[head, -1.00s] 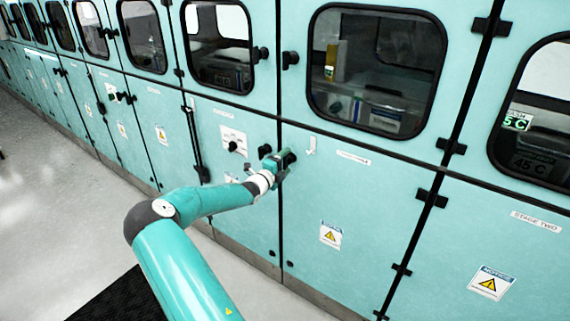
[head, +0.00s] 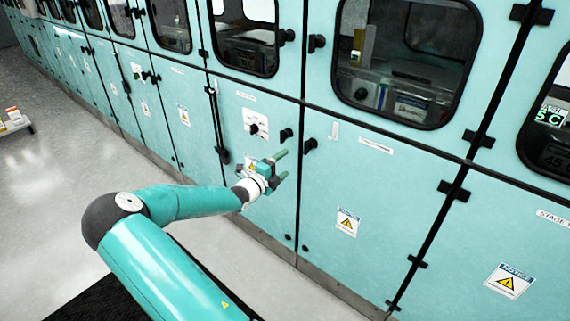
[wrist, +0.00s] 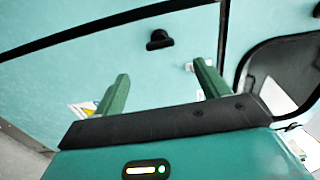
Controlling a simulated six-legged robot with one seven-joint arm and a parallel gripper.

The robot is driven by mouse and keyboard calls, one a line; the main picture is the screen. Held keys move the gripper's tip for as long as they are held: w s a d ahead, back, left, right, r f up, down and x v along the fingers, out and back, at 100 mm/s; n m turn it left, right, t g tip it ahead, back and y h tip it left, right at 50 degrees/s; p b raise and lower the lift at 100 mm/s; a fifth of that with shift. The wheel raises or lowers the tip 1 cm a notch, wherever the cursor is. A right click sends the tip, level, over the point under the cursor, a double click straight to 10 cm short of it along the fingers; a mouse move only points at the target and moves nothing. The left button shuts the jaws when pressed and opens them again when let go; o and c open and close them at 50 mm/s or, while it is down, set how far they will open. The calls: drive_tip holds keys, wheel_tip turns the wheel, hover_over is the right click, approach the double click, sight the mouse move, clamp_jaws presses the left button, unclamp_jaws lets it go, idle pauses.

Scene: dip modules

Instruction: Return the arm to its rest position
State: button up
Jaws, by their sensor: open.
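My gripper (head: 281,167) is at the end of my teal arm in the head view, in front of the lower teal cabinet doors. Its two green fingers are spread apart and nothing is between them. In the wrist view my gripper (wrist: 160,90) also shows open and empty, with a black door knob (wrist: 159,40) beyond the fingers and apart from them. In the head view the arm stretches out from the bottom, bent at a dark elbow joint, toward the cabinets.
A long row of teal cabinets (head: 330,220) with windowed upper doors runs across the view. Black knobs (head: 310,145) and hinges stick out from the doors. The pale floor (head: 60,190) at left is open, with a low cart (head: 14,124) at the far left edge.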

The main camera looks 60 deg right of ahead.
idle(0.5)
drive_tip(key=a+r+m+t+y, duration=0.2)
drive_tip(key=a+r+m+y, duration=0.25)
drive_tip(key=a+m, duration=0.7)
drive_tip(key=s+a+r+m+t+y, duration=0.1)
drive_tip(key=a+r+m+y, duration=0.4)
drive_tip(key=a, duration=1)
drive_tip(key=a+r+m+t+y, duration=0.2)
drive_tip(key=a+m+y, duration=0.3)
drive_tip(key=a+m, duration=0.75)
drive_tip(key=s+a+r+m+t+y, duration=0.1)
drive_tip(key=s+a+r+m, duration=0.1)
drive_tip(key=a, duration=0.6)
drive_tip(key=s+a+r+m+t+y, duration=0.2)
drive_tip(key=s+a+r+m, duration=0.1)
drive_tip(key=a, duration=0.5)
drive_tip(key=shift+s+a+r, duration=0.15)
drive_tip(key=shift+s+r, duration=0.55)
drive_tip(key=shift+s, duration=0.5)
